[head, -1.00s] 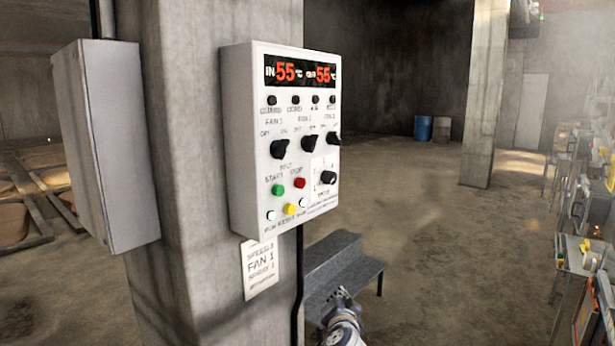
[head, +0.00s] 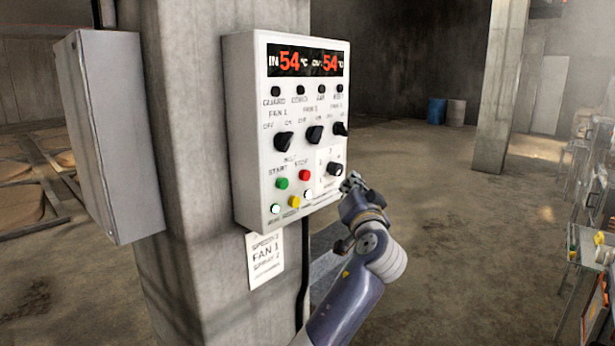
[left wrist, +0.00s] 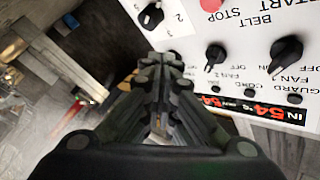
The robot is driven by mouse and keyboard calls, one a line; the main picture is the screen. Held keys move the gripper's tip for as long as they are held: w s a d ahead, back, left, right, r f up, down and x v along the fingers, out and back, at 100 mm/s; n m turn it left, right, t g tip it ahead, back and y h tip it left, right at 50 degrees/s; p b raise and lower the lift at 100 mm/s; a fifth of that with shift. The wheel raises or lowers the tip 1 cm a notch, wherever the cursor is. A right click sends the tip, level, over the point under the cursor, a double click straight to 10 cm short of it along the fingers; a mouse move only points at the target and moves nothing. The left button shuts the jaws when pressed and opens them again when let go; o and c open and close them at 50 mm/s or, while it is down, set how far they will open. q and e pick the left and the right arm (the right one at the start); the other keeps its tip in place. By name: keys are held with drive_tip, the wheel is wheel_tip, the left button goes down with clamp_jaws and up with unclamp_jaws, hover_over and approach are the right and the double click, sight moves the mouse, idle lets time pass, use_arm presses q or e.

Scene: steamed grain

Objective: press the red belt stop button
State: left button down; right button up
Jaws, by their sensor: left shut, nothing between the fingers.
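The red belt stop button (head: 305,175) is on the white control panel (head: 243,130), right of the green start button (head: 282,183). In the left wrist view the red button (left wrist: 211,5) shows at the top edge, partly cut off. My left gripper (head: 352,182) is shut and empty. It is to the right of the red button, near the panel's lower right edge by the black mode knob (head: 335,169). In the left wrist view my shut fingers (left wrist: 158,62) point toward the panel's side edge, apart from the red button. My right gripper is not in view.
The panel hangs on a concrete pillar (head: 190,150) with a grey box (head: 115,140) to its left. A yellow button (head: 294,202) and white lamps sit below the red one. A grey bench (head: 325,245) is behind my arm.

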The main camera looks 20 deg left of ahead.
sight(305, 175)
use_arm(q)
drive_tip(key=w+a+p, duration=0.1)
drive_tip(key=w+a, duration=0.2)
drive_tip(key=a, duration=0.5)
drive_tip(key=shift+a+p, duration=0.15)
drive_tip(key=shift+p, duration=0.15)
idle(1.0)
drive_tip(key=shift+w+a, duration=0.15)
drive_tip(key=shift+a, duration=0.25)
